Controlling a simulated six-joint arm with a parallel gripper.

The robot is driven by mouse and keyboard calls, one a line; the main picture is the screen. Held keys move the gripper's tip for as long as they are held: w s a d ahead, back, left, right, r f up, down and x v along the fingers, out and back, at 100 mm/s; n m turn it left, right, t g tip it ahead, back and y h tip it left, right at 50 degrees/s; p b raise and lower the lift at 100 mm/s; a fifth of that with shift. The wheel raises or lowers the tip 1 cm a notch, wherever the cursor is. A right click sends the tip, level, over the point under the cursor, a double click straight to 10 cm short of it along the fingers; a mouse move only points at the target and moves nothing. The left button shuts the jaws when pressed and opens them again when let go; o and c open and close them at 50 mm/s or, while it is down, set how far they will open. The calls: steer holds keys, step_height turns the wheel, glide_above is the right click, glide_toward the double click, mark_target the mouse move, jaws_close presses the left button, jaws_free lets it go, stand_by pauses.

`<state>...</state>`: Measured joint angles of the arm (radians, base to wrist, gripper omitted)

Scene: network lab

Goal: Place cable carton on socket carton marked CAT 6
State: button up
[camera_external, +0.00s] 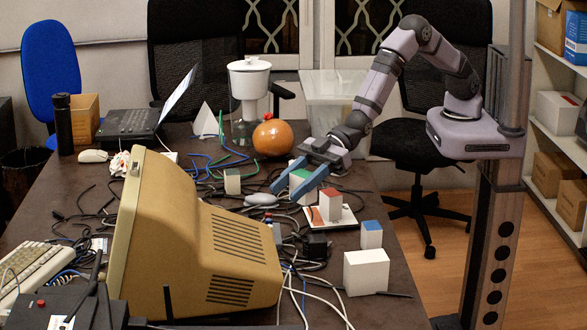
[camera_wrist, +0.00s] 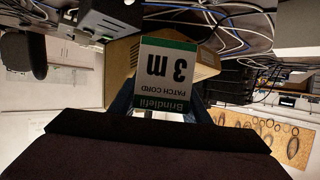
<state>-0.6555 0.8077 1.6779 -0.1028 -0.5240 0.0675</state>
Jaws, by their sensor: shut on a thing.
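The cable carton in my gripper is white with a green top (camera_external: 301,176). In the wrist view the carton (camera_wrist: 166,72) shows a label, upside down, reading "Brindlefil PATCH CORD 3 m". My gripper (camera_external: 286,193) has blue fingers shut on its sides, above the cluttered table. I cannot read CAT 6 on any carton. A red-topped carton (camera_external: 331,205) stands on a flat white and orange item, right of and below the gripper in the picture. A blue-topped carton (camera_external: 371,237) stands farther right, and a small pale carton (camera_external: 232,184) stands to the left.
A large white box (camera_external: 367,274) stands at the table's right edge. A beige monitor (camera_external: 200,245) fills the front. Loose cables, a grey mouse (camera_external: 261,199) and a black adapter (camera_external: 315,246) crowd the middle. An orange ball (camera_external: 272,139) and a water jug (camera_external: 248,95) stand behind.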

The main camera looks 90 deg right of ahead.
steer(key=s+a+r+n+g+y+b, duration=0.1)
steer(key=s+a+r+n+g+y, duration=0.1)
steer(key=s+a, duration=0.6)
steer(key=s+a+r+n+g+y+b, duration=0.1)
steer(key=s+a+r+n+g, duration=0.2)
steer(key=s+a, duration=0.6)
steer(key=a+r, duration=0.1)
steer(key=a, duration=0.4)
steer(key=shift+y, duration=0.4)
steer(key=b, duration=0.2)
glide_above(366, 273)
steer(key=s, duration=0.2)
step_height(366, 273, down, 5)
steer(key=shift+a+f+b, duration=0.15)
steer(key=shift+f, duration=1.1)
steer(key=shift+a+f+b, duration=0.15)
steer(key=shift+f, duration=1.05)
steer(key=shift+f, duration=0.1)
